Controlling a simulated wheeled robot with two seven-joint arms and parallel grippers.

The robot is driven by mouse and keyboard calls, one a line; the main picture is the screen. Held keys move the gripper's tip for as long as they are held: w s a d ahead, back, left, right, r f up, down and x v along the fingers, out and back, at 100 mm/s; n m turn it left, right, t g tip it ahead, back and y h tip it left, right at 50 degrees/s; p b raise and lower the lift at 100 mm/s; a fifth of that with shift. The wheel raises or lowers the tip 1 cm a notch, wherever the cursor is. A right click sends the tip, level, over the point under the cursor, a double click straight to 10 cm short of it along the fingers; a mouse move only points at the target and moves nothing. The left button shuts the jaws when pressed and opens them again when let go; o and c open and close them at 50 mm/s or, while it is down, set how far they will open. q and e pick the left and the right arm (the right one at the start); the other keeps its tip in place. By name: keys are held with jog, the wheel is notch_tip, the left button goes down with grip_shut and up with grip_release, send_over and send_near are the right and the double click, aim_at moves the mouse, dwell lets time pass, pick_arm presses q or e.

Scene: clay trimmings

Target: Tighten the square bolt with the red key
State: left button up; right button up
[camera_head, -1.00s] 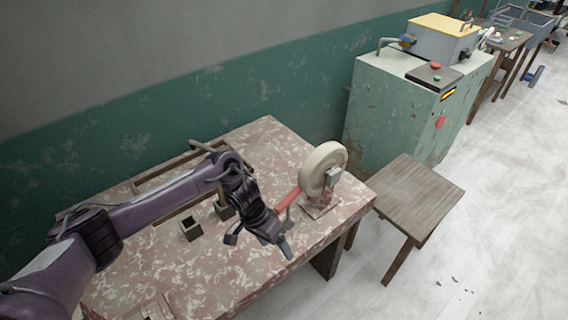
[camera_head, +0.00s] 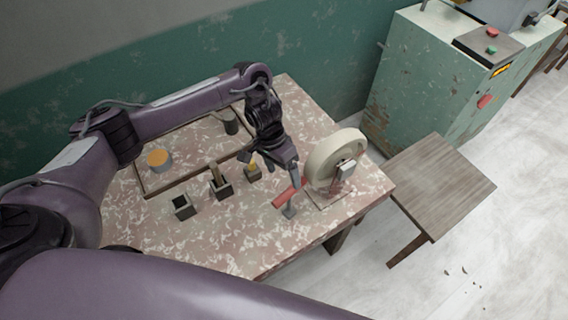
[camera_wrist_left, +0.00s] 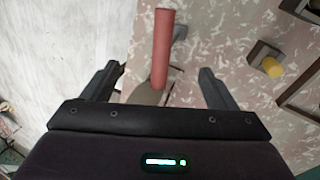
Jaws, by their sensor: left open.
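The red key (camera_head: 289,194) shows as a red handle in front of the cream wheel (camera_head: 331,160) on the table. In the left wrist view the red handle (camera_wrist_left: 163,46) lies lengthwise ahead of the space between my fingers. A small grey piece (camera_head: 289,212) shows at the handle; I cannot tell whether it is the square bolt. My left gripper (camera_head: 270,170) is open above the table, just behind and left of the handle. Neither finger visibly grips it. The key's working end is hidden. My right gripper is out of view.
A wooden stool (camera_head: 440,180) and green cabinet (camera_head: 425,85) are at the right. The front of the table is clear.

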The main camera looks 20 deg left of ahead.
aim_at(289, 189)
pick_arm(q)
jog(key=b+x, duration=0.2)
jog(key=x, duration=0.1)
jog(key=shift+w, duration=0.15)
jog(key=shift+w+d+f+b, duration=0.1)
jog(key=shift+f+b, duration=0.55)
jog(key=shift+b, duration=0.05)
jog(key=b+x, duration=0.1)
jog(key=x, duration=0.2)
jog(key=shift+d+f, duration=0.25)
jog(key=shift+f, duration=0.05)
jog(key=shift+d+f, duration=0.1)
jog(key=shift+f, duration=0.4)
jog(key=c, duration=1.1)
jog(key=shift+b, duration=0.3)
jog(key=c, duration=0.4)
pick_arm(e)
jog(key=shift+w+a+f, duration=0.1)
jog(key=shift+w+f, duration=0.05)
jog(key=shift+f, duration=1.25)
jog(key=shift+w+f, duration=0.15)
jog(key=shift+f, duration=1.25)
